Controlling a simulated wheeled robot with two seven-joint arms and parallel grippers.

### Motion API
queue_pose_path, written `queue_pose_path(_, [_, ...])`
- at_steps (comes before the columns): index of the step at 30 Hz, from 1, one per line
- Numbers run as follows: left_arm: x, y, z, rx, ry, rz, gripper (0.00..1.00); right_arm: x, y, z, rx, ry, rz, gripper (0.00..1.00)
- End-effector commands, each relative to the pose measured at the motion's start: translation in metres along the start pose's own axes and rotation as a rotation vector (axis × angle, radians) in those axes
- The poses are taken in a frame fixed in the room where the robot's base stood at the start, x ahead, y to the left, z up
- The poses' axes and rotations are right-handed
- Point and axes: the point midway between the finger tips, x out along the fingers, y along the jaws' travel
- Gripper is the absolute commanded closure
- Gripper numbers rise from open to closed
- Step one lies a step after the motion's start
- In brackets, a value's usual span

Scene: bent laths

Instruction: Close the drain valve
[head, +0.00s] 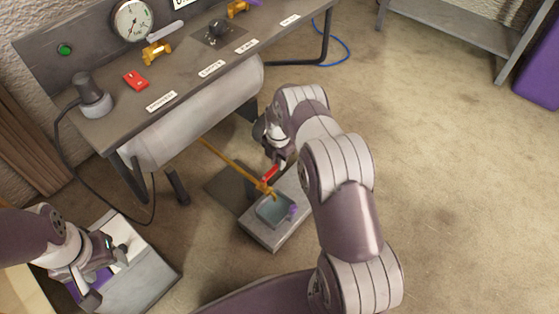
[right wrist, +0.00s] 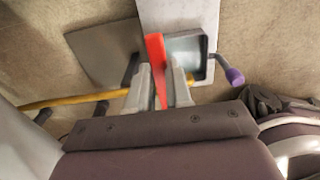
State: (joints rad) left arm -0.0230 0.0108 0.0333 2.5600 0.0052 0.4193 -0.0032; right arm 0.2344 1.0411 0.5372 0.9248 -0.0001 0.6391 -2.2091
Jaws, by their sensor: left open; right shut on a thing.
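The drain valve sits low on a thin yellow pipe (head: 228,158) that runs out from under the tank (head: 200,115). Its red lever (head: 270,173) appears crosswise to the pipe. My right gripper (head: 277,156) is at the lever; in the right wrist view its fingers (right wrist: 159,88) are shut on the red lever (right wrist: 155,55), which sticks out beyond them. The valve body is mostly hidden there. Below the pipe's end is a square pan (head: 273,211) with a purple-tipped handle (right wrist: 232,75). My left gripper (head: 112,258) is open at the lower left, away from the valve.
A bench (head: 190,70) with a gauge (head: 132,20), red switch (head: 136,80), yellow valves and labels stands above the tank. A black cable (head: 62,160) hangs at its left. A grey tray (head: 150,283) lies under my left gripper. The floor (head: 450,180) at right is clear.

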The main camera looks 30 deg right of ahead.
Motion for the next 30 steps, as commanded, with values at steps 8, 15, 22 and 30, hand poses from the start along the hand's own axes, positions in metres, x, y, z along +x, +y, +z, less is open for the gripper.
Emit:
queue_pose_path(8, [0.000,0.000,0.000,0.000,0.000,0.000,0.42,0.000,0.001,-0.001,-0.006,0.000,0.000,1.00])
queue_pose_path(15, [0.000,0.000,0.000,0.000,0.000,0.000,0.42,0.000,0.001,-0.001,-0.005,0.000,0.001,0.55])
queue_pose_path(22, [-0.001,0.000,0.000,0.000,0.000,0.000,0.42,-0.001,0.001,0.000,-0.004,0.000,0.001,0.55])
queue_pose_path(30, [-0.038,0.000,-0.005,0.000,0.000,0.000,0.42,-0.063,0.001,0.000,-0.004,-0.002,0.003,0.55])
